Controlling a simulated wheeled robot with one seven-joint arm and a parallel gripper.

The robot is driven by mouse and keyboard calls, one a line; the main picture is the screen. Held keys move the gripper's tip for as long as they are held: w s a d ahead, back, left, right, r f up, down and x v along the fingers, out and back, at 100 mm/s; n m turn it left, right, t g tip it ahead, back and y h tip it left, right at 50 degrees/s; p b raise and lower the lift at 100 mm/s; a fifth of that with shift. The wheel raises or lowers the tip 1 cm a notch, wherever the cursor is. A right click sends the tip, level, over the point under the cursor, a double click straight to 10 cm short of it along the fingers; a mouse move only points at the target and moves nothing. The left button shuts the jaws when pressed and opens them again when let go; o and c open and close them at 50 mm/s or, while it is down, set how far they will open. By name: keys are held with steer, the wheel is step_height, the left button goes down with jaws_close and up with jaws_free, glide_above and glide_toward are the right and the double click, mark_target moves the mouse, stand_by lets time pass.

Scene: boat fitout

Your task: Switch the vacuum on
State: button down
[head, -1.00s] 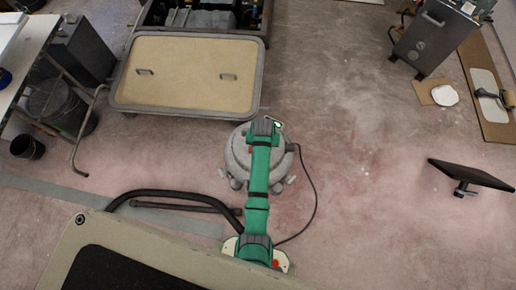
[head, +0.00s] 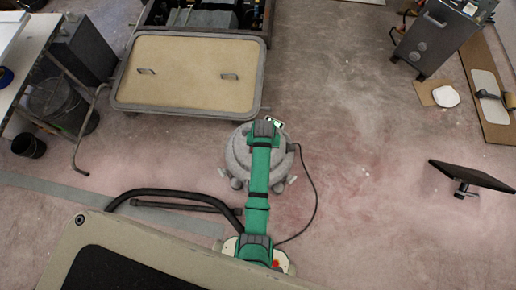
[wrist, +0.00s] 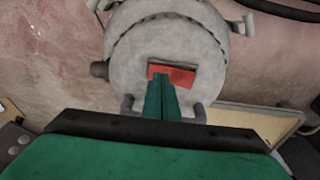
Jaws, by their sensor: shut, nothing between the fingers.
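The vacuum (head: 236,158) is a round grey canister on the floor, partly hidden under my green arm in the head view. In the wrist view its grey top (wrist: 190,40) fills the upper middle. A red rocker switch (wrist: 182,76) sits there in a dark rectangular recess. My gripper (wrist: 160,78) is shut and empty, its green fingertips together at the left part of the red switch. The tips overlap the switch in the picture; I cannot tell whether they touch it. In the head view the fingers are hidden.
A black hose (head: 165,193) and a thin dark cable (head: 316,190) lie on the floor beside the vacuum. A beige hatch panel (head: 190,85) with two handles is just behind it. The floor to the right is clear up to a dark tilted plate on a stand (head: 470,175).

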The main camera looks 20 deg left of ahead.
steer(key=shift+w+r, duration=0.15)
steer(key=shift+r, duration=1.5)
steer(key=r, duration=0.3)
steer(key=shift+s+r, duration=0.2)
steer(key=shift+r, duration=0.15)
